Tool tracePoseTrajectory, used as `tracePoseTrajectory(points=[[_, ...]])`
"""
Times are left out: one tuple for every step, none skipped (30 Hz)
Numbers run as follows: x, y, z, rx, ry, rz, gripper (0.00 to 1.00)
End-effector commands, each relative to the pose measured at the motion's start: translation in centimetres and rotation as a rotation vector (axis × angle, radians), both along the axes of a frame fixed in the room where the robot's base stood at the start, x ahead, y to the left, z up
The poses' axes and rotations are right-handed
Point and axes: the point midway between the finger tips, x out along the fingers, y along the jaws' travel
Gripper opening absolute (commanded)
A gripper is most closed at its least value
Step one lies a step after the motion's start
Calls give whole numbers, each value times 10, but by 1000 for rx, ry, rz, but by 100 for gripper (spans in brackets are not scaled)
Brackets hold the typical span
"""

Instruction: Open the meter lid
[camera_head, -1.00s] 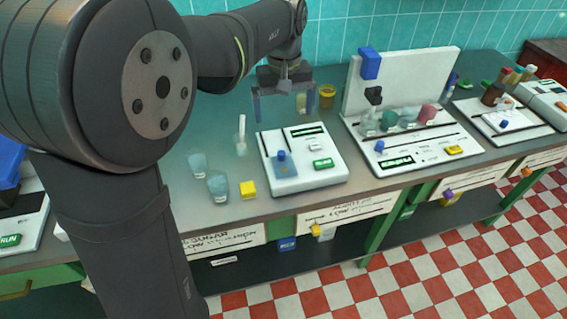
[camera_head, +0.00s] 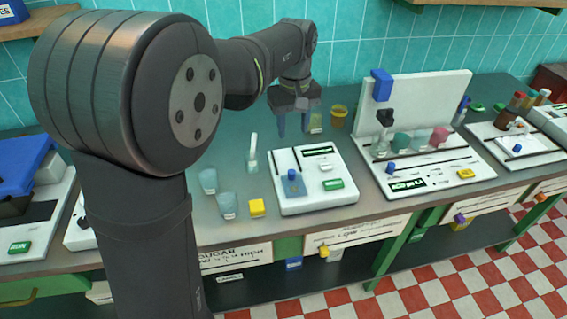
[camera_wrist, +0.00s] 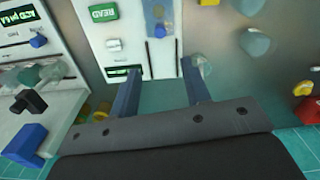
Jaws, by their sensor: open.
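The meter (camera_head: 345,195) is a white box in the middle of the bench with a small display, dark slots and a green button. Its lid (camera_head: 293,186) looks like a small blue see-through panel with a blue knob, lying flat at the meter's front left. The meter (camera_wrist: 118,62) also shows in the wrist view, with a READ button; the lid (camera_wrist: 157,28) is cut off at the top edge there. My gripper (camera_head: 300,128) is open and empty above the bench behind the meter, apart from the lid. Its two fingers (camera_wrist: 161,76) point towards the meter in the wrist view.
A white station with a tall back panel (camera_head: 430,108) is at the right.

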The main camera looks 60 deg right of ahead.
Motion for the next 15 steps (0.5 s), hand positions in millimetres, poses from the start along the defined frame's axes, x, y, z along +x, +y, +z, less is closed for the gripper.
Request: tracePoseTrajectory(points=[[0,1,-12,4,1,0,43],[0,1,-18,6,1,0,43],[0,1,-27,5,1,0,43],[0,1,-34,6,2,0,43],[0,1,-40,4,1,-1,43],[0,1,-49,5,1,-1,43],[0,1,-56,6,1,-1,43],[0,1,-63,5,1,-1,43],[0,1,-71,6,1,-1,43],[0,1,-78,5,1,-1,43],[0,1,-84,5,1,-1,43],[0,1,-93,4,1,-1,43],[0,1,-100,6,1,-1,43],[0,1,-105,4,1,-1,43],[0,1,-113,4,1,-1,43]])
